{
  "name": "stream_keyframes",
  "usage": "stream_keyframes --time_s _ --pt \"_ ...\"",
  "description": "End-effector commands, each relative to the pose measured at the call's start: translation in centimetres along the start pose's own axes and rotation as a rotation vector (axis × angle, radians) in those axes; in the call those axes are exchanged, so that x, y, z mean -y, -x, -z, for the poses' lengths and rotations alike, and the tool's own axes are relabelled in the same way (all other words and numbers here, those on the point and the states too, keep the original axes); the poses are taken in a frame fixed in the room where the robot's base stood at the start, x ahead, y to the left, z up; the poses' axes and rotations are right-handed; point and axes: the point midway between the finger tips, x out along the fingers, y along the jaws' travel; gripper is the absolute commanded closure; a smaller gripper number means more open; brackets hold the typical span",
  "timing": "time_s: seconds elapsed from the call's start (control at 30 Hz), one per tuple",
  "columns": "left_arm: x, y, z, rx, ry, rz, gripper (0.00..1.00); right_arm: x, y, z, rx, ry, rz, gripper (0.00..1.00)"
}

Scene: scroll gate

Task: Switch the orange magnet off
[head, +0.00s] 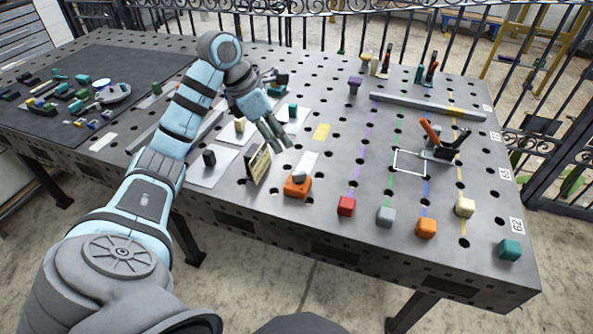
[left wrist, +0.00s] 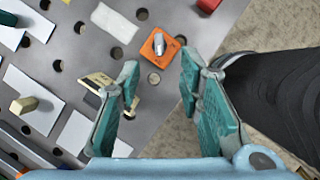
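The orange magnet (head: 297,188) sits on the dark perforated table near its front edge, with a grey knob on top. In the left wrist view the orange magnet (left wrist: 152,52) lies beyond the fingertips, and its grey knob (left wrist: 159,43) points roughly up the picture. My left gripper (head: 278,137) is above the table, behind and left of the magnet, apart from it. The left wrist view shows this gripper (left wrist: 160,78) open, with nothing between its teal fingers. My right gripper is not in view.
A tilted sign plate (head: 259,165) stands left of the magnet. A red block (head: 346,206), grey block (head: 386,216) and orange block (head: 427,228) line the front edge to its right. A clamp with an orange handle (head: 430,131) stands further right. White cards lie behind.

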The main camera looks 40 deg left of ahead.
Motion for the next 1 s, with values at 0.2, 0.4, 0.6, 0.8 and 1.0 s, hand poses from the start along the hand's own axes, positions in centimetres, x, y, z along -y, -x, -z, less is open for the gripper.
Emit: stream_keyframes --time_s 0.2,0.4,0.6,0.8,1.0 --pt "-0.3 -2.8 1.1 -0.041 0.011 -0.005 0.67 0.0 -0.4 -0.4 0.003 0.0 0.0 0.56" --pt "-0.2 -8.7 1.2 -0.039 0.01 -0.002 0.67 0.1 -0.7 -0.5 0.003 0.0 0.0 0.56" --pt "-0.3 -12.9 1.3 -0.037 0.01 -0.004 0.67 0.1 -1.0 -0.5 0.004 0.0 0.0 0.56" --pt "-0.3 -14.1 1.4 -0.038 0.009 -0.006 0.67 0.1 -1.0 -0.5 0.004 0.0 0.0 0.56" --pt "-0.3 -14.0 1.4 -0.037 0.009 -0.006 0.75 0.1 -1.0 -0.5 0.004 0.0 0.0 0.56"
